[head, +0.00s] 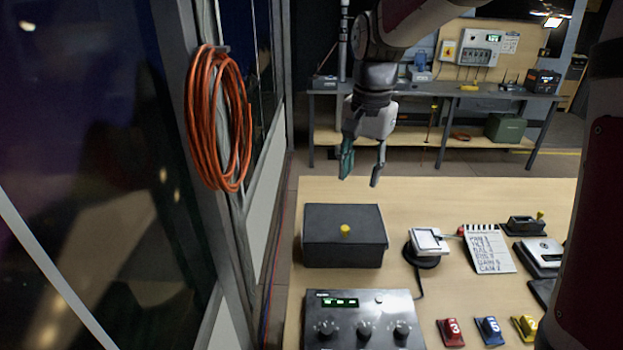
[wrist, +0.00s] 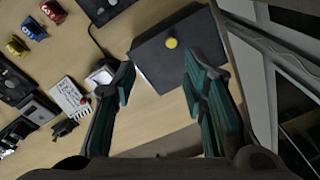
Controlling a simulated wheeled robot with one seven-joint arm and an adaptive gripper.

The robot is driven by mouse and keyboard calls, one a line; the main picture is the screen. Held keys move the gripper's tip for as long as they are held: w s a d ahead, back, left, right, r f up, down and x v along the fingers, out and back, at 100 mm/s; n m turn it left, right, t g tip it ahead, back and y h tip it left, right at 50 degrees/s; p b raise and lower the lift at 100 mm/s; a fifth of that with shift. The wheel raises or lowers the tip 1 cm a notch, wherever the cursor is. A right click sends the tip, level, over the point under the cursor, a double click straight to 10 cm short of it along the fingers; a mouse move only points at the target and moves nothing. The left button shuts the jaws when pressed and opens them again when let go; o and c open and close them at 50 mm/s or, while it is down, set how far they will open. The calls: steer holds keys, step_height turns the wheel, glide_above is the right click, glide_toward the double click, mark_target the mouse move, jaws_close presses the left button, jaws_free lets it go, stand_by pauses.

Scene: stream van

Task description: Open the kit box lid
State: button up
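The kit box (head: 343,248) is a dark grey box with a closed lid and a yellow knob (head: 345,230) near the lid's front edge. It stands at the back left of the wooden table. My gripper (head: 360,172) is open and empty, pointing down, above and behind the box in the head view. In the wrist view the box (wrist: 160,65) and its yellow knob (wrist: 171,43) show beyond and between the two spread fingers of my gripper (wrist: 160,85). Nothing touches the knob.
A control panel with dials (head: 362,325) stands in front of the box. To its right are a white device on a black stand (head: 428,242), a handwritten card (head: 489,250) and numbered red, blue and yellow blocks (head: 489,331). A wall with an orange cable coil (head: 217,120) is at left.

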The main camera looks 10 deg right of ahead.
mark_target(345, 228)
steer(key=w+f+m+p, duration=0.1)
steer(key=w+f, duration=0.1)
steer(key=f, duration=0.4)
steer(key=w+f+m+p, duration=0.1)
steer(key=f+p, duration=0.1)
steer(key=f, duration=0.4)
steer(key=w+f+g+p, duration=0.1)
steer(key=w+f+p, duration=0.1)
steer(key=f, duration=0.4)
steer(key=shift+w+a+f+m, duration=0.1)
steer(key=shift+w+f+m, duration=0.2)
steer(key=shift+f+m, duration=0.1)
jaws_close()
